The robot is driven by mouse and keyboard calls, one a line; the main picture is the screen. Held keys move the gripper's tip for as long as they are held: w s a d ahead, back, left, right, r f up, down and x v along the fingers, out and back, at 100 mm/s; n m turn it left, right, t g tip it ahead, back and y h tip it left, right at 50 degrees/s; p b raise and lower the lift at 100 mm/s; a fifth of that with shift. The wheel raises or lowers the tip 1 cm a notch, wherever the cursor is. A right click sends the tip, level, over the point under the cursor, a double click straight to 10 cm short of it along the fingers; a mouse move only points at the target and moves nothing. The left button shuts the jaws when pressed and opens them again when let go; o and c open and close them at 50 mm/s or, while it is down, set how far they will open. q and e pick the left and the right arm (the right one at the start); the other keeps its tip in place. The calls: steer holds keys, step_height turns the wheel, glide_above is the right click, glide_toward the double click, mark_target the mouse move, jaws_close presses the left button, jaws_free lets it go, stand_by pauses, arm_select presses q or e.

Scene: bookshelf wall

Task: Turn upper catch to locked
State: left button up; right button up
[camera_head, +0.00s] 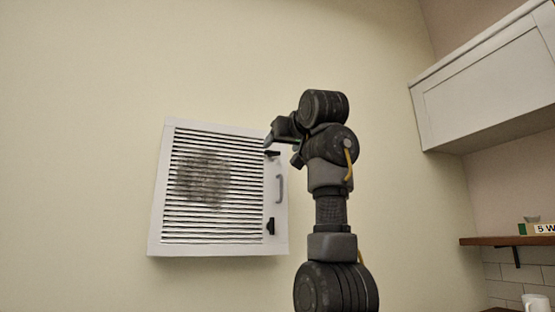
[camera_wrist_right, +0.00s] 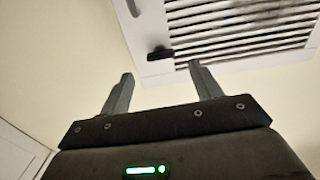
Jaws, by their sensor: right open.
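The upper catch (camera_head: 272,153) is a small black lever on the right frame of a white louvred panel (camera_head: 156,215). It lies roughly horizontal. In the right wrist view the same catch (camera_wrist_right: 160,53) shows just beyond my fingertips, between them in the picture. My right gripper (camera_head: 281,149) is open and empty beside the panel's upper right edge; its two spread fingers also show in the right wrist view (camera_wrist_right: 160,69). I see no clear contact with the catch. My left gripper is not in view.
A grey handle (camera_head: 281,188) and a black lower catch (camera_head: 270,226), standing upright, sit below on the same frame. A dark smudge marks the slats. A white wall cabinet (camera_head: 485,85) and a wooden shelf (camera_head: 500,241) are at the right. The wall left of the panel is bare.

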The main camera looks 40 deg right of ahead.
steer(key=b+v, duration=0.1)
steer(key=v, duration=0.4)
steer(key=shift+b, duration=0.35)
